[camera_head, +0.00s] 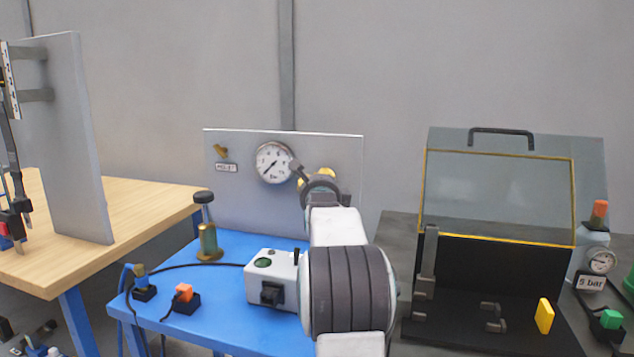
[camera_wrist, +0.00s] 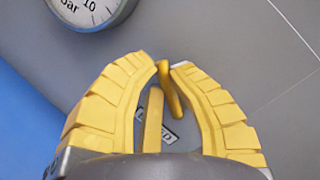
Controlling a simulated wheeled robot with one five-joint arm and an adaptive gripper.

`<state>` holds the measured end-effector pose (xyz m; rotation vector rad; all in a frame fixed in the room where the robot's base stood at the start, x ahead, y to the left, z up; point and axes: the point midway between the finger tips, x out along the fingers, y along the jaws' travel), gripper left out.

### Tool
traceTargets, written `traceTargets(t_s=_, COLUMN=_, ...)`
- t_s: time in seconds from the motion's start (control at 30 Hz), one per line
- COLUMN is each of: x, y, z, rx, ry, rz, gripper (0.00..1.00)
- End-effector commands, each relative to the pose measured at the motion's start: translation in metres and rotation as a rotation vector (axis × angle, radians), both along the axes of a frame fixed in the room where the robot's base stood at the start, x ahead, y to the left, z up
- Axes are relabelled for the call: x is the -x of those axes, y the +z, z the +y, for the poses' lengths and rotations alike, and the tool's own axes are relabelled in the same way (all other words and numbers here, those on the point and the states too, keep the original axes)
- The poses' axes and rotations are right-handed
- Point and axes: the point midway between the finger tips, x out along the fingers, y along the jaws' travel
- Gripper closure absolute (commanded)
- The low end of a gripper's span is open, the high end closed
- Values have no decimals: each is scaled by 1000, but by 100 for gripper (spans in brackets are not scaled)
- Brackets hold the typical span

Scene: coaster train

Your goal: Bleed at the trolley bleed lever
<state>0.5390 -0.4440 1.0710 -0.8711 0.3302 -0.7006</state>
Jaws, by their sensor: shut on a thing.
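The yellow bleed lever (camera_wrist: 169,90) is between the fingertips of my gripper (camera_wrist: 167,66) in the wrist view. A second yellow bar lies beside it, and a partly covered label ending in "ED" (camera_wrist: 171,133) shows behind. My gripper's yellow fingers are closed in on the lever. In the head view my gripper (camera_head: 325,178) is at the upright grey panel (camera_head: 235,205) of the blue trolley (camera_head: 219,315), right of the round gauge (camera_head: 274,162). My own arm hides the lever there.
A brass inlet fitting (camera_head: 220,150) is on the panel's left. A brass cylinder with a dark knob (camera_head: 208,240) and a white box (camera_head: 263,283) stand on the trolley. A clear-lidded case (camera_head: 497,195) stands right. A wooden bench (camera_head: 140,217) is left.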

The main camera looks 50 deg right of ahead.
Motion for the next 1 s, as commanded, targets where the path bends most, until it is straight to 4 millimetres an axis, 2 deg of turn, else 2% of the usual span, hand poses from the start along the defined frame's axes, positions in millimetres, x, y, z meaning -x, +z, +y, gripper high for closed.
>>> traceTargets(t_s=0.03, x=2, y=7, z=0, rx=10, ry=-2, rz=-19, gripper=100)
traceTargets(t_s=0.7, x=10, y=13, z=-4, rx=-113, ry=3, rz=-265, gripper=100)
traceTargets(t_s=1.0, x=12, y=19, z=-5, rx=-135, ry=5, rz=-303, gripper=100)
